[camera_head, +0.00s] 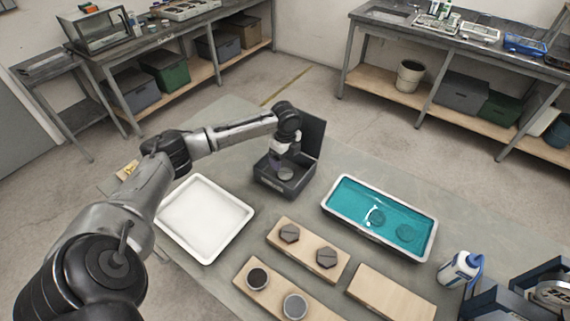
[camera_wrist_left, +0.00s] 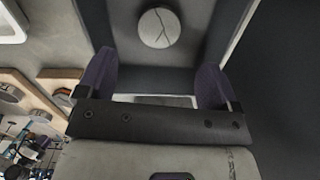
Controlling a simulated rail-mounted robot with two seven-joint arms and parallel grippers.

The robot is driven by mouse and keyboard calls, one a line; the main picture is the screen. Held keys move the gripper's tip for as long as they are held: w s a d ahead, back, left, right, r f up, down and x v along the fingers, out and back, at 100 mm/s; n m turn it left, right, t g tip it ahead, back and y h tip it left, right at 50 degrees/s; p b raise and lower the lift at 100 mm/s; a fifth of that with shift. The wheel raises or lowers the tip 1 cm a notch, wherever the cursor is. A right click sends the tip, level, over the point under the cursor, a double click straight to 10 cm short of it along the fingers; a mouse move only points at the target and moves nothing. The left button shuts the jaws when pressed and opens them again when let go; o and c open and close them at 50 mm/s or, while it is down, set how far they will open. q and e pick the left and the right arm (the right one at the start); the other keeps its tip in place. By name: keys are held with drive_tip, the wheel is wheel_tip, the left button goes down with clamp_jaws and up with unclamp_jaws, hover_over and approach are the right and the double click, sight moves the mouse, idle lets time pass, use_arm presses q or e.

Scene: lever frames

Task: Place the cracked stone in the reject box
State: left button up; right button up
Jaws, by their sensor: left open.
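The dark reject box (camera_head: 268,184) stands on the table with its lid (camera_head: 311,134) raised at the back. A round grey stone (camera_head: 286,174) lies inside it. In the left wrist view the stone (camera_wrist_left: 160,28) shows dark crack lines across its face and appears to rest on the box floor. My left gripper (camera_head: 279,156) is over the box. Its two purple-grey fingers are apart in the left wrist view (camera_wrist_left: 156,84), with nothing between them, and the stone is beyond their tips. My right gripper is not in view.
A white empty tray (camera_head: 205,216) lies left of the box. A teal-filled tray (camera_head: 363,196) with two round stones stands to the right. Wooden boards (camera_head: 308,249) in front carry several dark and grey pieces. A white-and-blue bottle (camera_head: 458,269) stands at the right.

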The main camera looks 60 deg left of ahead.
use_arm(q)
drive_tip(key=shift+d+r+p, duration=0.1)
drive_tip(key=shift+r+p, duration=0.2)
drive_tip(key=shift+r, duration=2.25)
